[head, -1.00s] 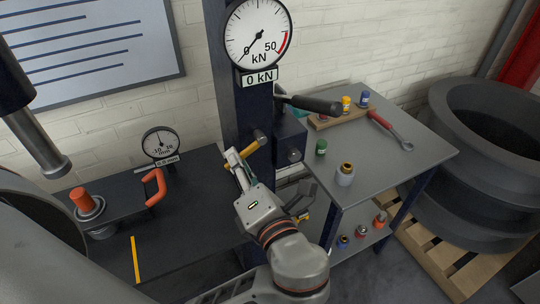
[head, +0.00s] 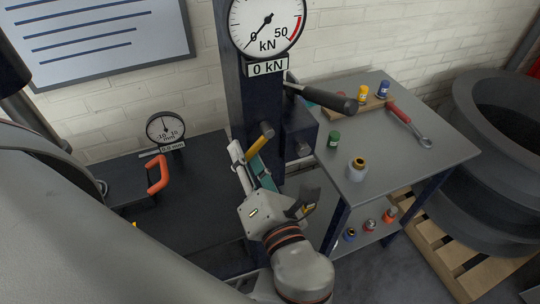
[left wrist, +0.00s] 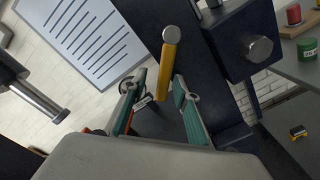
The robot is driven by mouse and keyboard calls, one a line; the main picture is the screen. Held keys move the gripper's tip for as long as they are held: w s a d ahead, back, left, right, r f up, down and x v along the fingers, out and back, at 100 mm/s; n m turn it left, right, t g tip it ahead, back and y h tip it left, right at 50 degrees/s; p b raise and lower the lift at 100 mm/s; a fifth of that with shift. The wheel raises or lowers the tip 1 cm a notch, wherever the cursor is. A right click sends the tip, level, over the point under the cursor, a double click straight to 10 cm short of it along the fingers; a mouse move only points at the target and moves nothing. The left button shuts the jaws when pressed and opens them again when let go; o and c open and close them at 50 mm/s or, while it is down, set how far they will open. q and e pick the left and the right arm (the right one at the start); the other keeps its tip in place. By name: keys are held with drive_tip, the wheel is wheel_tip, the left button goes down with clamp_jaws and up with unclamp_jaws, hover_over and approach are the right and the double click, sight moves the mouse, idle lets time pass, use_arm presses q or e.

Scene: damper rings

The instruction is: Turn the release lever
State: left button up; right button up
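The release lever, a yellow bar (head: 260,140) with a round metal end, sits on the front of the dark press column (head: 251,95). It also shows in the left wrist view (left wrist: 169,65), hanging down with its lower end between my fingers. My left gripper (head: 249,160) is at the lever, with one finger to each side. Its teal-padded fingers are apart in the left wrist view (left wrist: 160,85). Gaps show beside the bar, though I cannot tell whether one finger touches it. My right gripper is not in view.
A black-handled bar (head: 330,98) juts from the column at right. The grey side table (head: 400,160) holds a green pot (head: 334,139), a yellow-topped jar (head: 357,169) and a wrench (head: 408,122). The force gauge (head: 267,22) reads 0 kN. An orange handle (head: 156,174) stands left.

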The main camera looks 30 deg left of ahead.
use_arm(q)
drive_tip(key=shift+v, duration=1.05)
drive_tip(key=v, duration=0.6)
idle(0.7)
